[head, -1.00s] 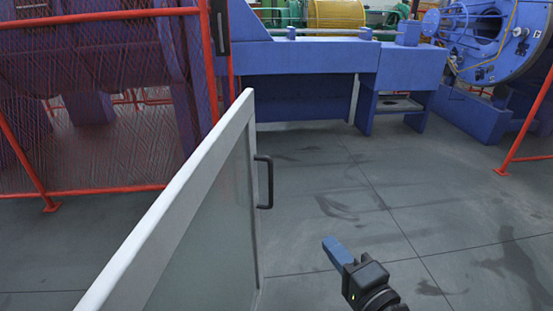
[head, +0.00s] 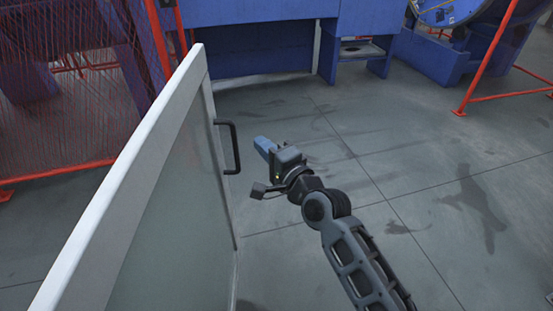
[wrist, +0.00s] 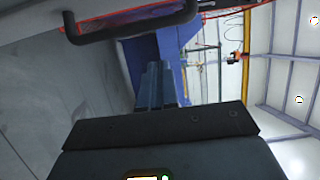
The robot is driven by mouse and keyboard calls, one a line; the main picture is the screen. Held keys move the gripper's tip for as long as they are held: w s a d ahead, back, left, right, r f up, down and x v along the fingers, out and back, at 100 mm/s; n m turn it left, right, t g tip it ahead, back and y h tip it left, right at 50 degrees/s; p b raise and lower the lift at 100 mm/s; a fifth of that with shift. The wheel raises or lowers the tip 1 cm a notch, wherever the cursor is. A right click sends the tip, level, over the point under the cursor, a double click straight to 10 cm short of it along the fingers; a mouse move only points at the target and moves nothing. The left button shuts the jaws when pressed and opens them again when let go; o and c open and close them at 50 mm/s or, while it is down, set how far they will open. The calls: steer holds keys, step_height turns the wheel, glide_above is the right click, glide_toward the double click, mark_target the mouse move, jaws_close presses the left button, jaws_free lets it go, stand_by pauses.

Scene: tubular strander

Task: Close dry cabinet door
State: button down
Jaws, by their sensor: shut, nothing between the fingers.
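The dry cabinet door (head: 165,215) stands open at the left of the head view, with a pale frame and a greyish glass panel. Its black bar handle (head: 235,148) is near the far upright edge. The handle also shows at the top left of the wrist view (wrist: 135,30). My gripper (head: 263,145), with blue fingers, is just right of the handle and appears apart from it. The fingers (wrist: 158,85) are shut and empty in the wrist view. The cabinet body is not in view.
A red guard fence (head: 85,165) stands behind the door at the left. Blue machinery (head: 260,40) is at the back. Another red rail (head: 490,60) is at the right. The grey floor (head: 400,150) right of the door is clear.

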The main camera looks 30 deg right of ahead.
steer(key=shift+w+a+p, duration=0.7)
steer(key=shift+w+a, duration=0.6)
steer(key=shift+a, duration=0.15)
